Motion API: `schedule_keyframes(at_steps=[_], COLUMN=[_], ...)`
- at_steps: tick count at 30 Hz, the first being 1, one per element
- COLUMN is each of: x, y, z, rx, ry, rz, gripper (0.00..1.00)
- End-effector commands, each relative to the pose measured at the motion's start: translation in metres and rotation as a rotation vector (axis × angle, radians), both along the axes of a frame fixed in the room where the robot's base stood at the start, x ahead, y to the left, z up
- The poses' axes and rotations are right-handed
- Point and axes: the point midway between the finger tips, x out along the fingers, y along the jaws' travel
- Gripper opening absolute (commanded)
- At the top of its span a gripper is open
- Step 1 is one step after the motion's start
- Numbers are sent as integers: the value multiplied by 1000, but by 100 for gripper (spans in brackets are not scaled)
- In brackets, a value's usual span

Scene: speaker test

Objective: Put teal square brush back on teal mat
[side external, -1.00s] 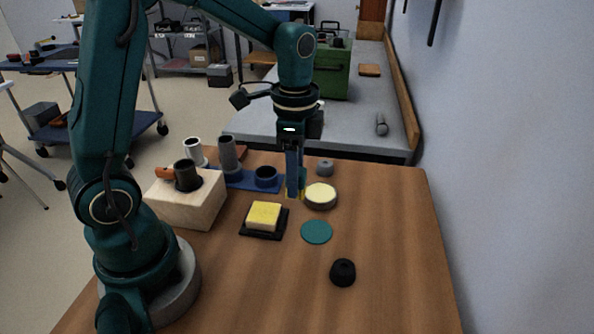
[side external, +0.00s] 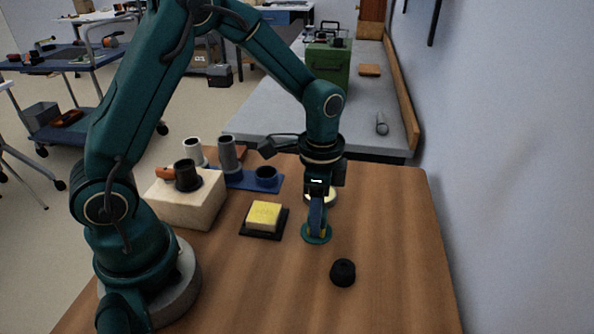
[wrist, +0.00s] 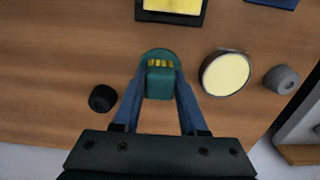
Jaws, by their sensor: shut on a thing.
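My gripper (side external: 317,232) points down and is shut on the teal square brush (wrist: 159,84). In the wrist view the brush sits between the two blue fingers, with its yellow bristles showing at its far edge. The round teal mat (wrist: 147,54) lies on the table around and behind the brush in that view. In the side view the fingertips and brush are over the teal mat (side external: 306,239), low and close to it. The fingers hide most of the brush there, and I cannot tell whether it touches the mat.
A yellow sponge on a black tray (side external: 246,231) lies left of the mat. A round cream-topped tin (wrist: 226,73) and a grey knob (wrist: 282,79) stand beyond. A black knob (side external: 343,272) stands in front. A wooden block (side external: 190,209) and blue rack (side external: 240,181) are farther left.

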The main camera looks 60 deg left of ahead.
Motion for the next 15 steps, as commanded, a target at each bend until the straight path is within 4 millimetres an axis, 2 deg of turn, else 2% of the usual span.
schedule_keyframes(at_steps=[2,3,4,5,15], x=[0,0,0,0,0], y=[0,0,0,0,0], z=[-3,-2,-2,-2,0], rx=[1,0,0,0,0], ry=[2,1,1,1,0], rz=[0,0,0,0,0], gripper=[0,53,65,72,72])
